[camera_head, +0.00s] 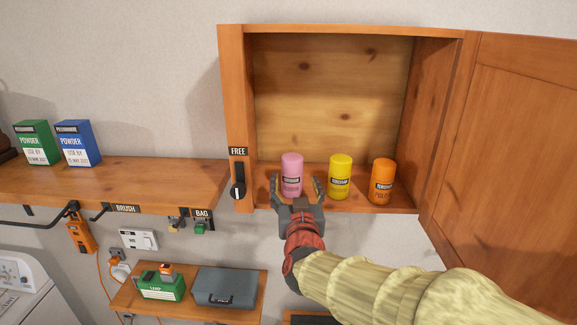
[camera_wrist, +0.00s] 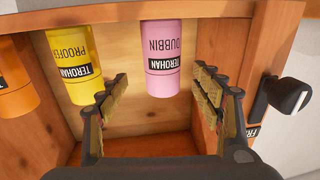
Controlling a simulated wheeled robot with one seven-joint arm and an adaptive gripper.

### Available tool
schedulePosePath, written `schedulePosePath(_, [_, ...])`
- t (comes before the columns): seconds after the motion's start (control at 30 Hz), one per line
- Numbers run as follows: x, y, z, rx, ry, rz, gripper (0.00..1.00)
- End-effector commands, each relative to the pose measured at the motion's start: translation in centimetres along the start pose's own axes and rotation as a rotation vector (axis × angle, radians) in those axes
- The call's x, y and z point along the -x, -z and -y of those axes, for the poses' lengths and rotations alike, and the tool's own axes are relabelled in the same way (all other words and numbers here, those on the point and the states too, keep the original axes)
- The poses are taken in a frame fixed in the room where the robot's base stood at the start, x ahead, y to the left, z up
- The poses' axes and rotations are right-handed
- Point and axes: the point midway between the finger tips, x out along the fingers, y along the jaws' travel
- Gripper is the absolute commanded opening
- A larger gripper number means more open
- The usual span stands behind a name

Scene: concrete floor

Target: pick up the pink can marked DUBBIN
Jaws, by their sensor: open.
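The pink can (camera_head: 291,175) stands upright at the left end of the open wooden cabinet's floor. In the wrist view the pink can (camera_wrist: 161,58) shows upside down, with DUBBIN and TEROHAN readable on it. My gripper (camera_head: 297,190) is open in front of the pink can, its fingers reaching toward either side of it. In the wrist view my gripper (camera_wrist: 160,85) has its fingertips apart, with the can ahead between and beyond them. The jaws hold nothing.
A yellow can (camera_head: 340,177) and an orange can (camera_head: 382,181) stand to the right in the cabinet (camera_head: 237,90). The left cabinet wall, with a black-and-white latch (camera_head: 238,180), is close to my gripper. The cabinet door (camera_head: 510,150) hangs open at right.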

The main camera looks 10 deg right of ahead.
Motion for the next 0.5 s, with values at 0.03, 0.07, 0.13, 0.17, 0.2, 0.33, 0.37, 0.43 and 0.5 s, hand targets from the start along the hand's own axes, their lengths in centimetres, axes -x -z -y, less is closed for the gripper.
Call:
schedulePosePath(0.03, [-0.5,-0.1,0.0,0.002,-0.001,0.002,0.66])
schedulePosePath(0.07, [-0.8,-0.1,0.0,0.001,0.000,0.003,0.66])
schedulePosePath(0.13, [-1.5,-0.1,0.0,0.000,0.000,0.002,0.66])
schedulePosePath(0.17, [-1.8,-0.2,0.0,0.001,0.000,0.003,0.66])
schedulePosePath(0.2, [-2.1,-0.2,0.0,0.001,0.000,0.003,0.66])
schedulePosePath(0.33, [-3.0,-0.3,0.1,0.000,0.000,0.004,0.66])
schedulePosePath(0.37, [-3.3,-0.3,0.1,0.000,0.000,0.004,0.66])
schedulePosePath(0.43, [-4.1,-0.4,0.3,0.002,0.000,0.004,0.66])
schedulePosePath(0.5, [-5.0,-0.5,0.4,0.000,0.001,0.004,0.66])
